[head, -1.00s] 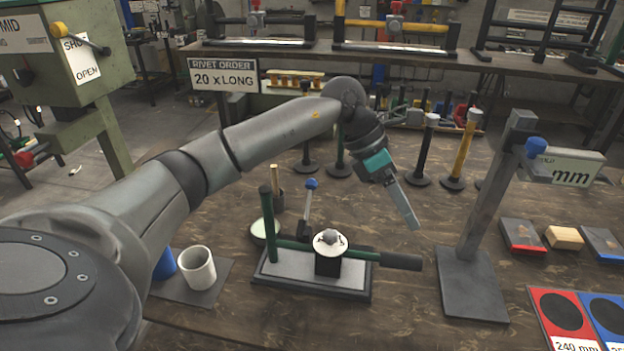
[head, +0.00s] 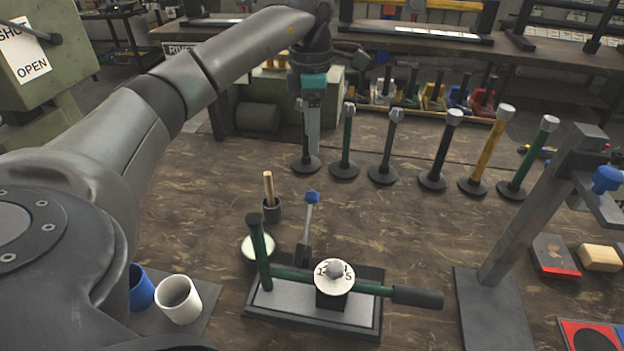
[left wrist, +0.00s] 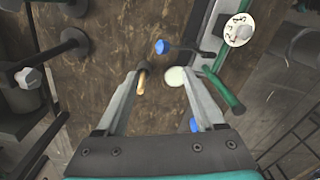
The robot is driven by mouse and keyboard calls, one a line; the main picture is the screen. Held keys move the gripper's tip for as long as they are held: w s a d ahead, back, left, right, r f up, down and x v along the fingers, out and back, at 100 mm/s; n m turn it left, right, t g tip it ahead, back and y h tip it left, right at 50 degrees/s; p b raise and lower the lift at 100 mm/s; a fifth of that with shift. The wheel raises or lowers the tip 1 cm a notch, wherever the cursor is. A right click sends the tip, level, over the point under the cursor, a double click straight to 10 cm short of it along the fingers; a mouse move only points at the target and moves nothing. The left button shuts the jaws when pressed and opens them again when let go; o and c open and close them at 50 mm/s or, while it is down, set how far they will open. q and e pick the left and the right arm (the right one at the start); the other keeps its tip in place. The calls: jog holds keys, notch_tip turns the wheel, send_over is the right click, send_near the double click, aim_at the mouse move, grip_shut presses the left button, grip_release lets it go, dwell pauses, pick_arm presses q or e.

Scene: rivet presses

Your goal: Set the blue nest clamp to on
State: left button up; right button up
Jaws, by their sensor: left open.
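The clamp lever with a blue knob (head: 312,197) stands nearly upright at the back edge of the green-handled press (head: 330,314). The blue knob also shows in the left wrist view (left wrist: 162,46), beyond and between the fingers. My left gripper (head: 312,150) points down behind the lever, above the table and apart from it. In the left wrist view its two fingers (left wrist: 160,80) are spread with nothing held between them. My right gripper is not in view.
Several dark-based posts (head: 383,172) stand in a row behind. A wooden stick in a dark cup (head: 271,210) and a pale disc (head: 258,247) are left of the lever. A white cup (head: 178,300) and blue cup (head: 141,287) stand front left. A grey stand (head: 520,235) rises at right.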

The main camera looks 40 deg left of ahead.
pick_arm(q)
send_over(311, 191)
notch_tip(311, 191, down, 4)
jog(key=f, duration=0.1)
notch_tip(311, 191, down, 9)
jog(key=shift+s+d+r+b, duration=0.1)
jog(key=shift+d+b, duration=0.05)
jog(key=shift+b, duration=0.7)
jog(key=shift+f, duration=0.55)
jog(key=shift+r, duration=0.1)
jog(key=c, duration=1)
grip_shut()
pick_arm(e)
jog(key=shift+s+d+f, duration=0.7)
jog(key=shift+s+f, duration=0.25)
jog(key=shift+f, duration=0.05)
